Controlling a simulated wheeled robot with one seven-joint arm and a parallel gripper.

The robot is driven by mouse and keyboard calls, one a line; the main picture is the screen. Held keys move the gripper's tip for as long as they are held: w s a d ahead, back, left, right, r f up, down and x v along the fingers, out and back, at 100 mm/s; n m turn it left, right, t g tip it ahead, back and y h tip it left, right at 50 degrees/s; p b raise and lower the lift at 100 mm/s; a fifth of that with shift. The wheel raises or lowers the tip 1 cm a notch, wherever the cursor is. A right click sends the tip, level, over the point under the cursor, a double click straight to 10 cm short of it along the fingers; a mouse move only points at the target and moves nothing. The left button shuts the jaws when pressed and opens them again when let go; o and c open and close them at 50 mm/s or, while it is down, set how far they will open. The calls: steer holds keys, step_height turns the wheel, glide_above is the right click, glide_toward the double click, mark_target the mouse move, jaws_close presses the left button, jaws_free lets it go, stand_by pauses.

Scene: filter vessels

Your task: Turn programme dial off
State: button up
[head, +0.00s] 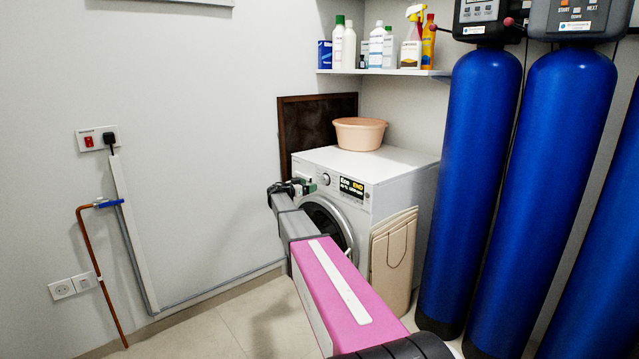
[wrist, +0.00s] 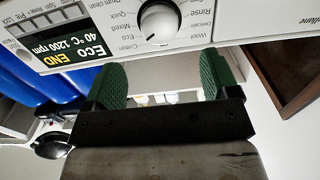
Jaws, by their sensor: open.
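The programme dial (wrist: 160,22) is a round silver knob on the washing machine's white front panel. It shows at the top of the wrist view, where the picture is upside down, with programme names around it. Which name it points at I cannot tell. The dial also shows in the head view (head: 326,178). The display (wrist: 72,48) beside it reads Eco, END, 40 °C, 1200 rpm. My gripper (wrist: 162,80) has two green-padded fingers spread apart with nothing between them. In the wrist view the dial lies beyond the fingertips, roughly centred between them; no contact shows.
The white washing machine (head: 408,164) carries a peach basin (head: 360,133) on top. A dark brown board (head: 305,125) leans behind it. A beige folded item (head: 393,250) stands at its front right. Blue filter vessels (head: 467,180) stand on the right. Open floor lies left.

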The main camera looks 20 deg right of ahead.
mark_target(323, 181)
steer(key=x, duration=0.8)
steer(key=shift+d, duration=0.3)
steer(key=shift+c, duration=0.3)
steer(key=c, duration=0.9)
